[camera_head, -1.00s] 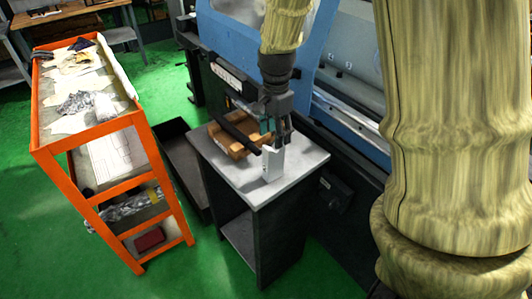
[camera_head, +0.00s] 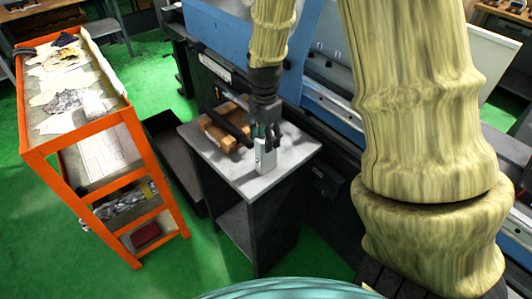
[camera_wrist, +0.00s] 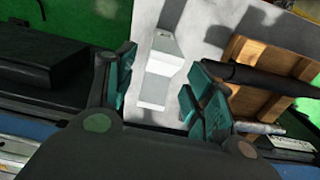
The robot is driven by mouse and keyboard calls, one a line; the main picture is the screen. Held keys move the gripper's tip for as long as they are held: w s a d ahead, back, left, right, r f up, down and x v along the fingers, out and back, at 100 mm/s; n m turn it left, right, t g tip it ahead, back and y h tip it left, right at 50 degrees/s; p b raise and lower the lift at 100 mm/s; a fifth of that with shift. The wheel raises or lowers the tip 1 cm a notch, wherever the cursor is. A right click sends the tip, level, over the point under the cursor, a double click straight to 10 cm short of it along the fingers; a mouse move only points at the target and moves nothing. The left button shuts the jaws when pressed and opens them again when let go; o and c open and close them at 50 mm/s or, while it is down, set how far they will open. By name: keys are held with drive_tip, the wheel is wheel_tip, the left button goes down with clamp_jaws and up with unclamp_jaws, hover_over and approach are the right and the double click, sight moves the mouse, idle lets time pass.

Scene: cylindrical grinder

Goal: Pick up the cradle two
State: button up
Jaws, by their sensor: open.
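A light grey upright block (camera_head: 265,157) stands at the front of a small grey-topped table; it also shows in the wrist view (camera_wrist: 155,75). A brown wooden frame (camera_head: 214,133) with a dark bar across it lies on the table to the left of the block, and shows at right in the wrist view (camera_wrist: 249,56). I cannot tell which of these is cradle two. My gripper (camera_head: 266,132) is open and points down at the block. In the wrist view its teal-padded fingers (camera_wrist: 163,85) stand on either side of the block, with a visible gap on each side.
The table top (camera_head: 292,150) has clear space right of the block. The blue grinder (camera_head: 222,40) stands close behind. An orange shelf cart (camera_head: 150,160) with papers and cloths stands left. A dark tray (camera_head: 173,150) lies between cart and table. Green floor is open in front.

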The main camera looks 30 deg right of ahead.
drive_tip(key=shift+d+f+p, duration=0.2)
drive_tip(key=shift+f+p, duration=0.5)
drive_tip(key=shift+f, duration=1.3)
clamp_jaws()
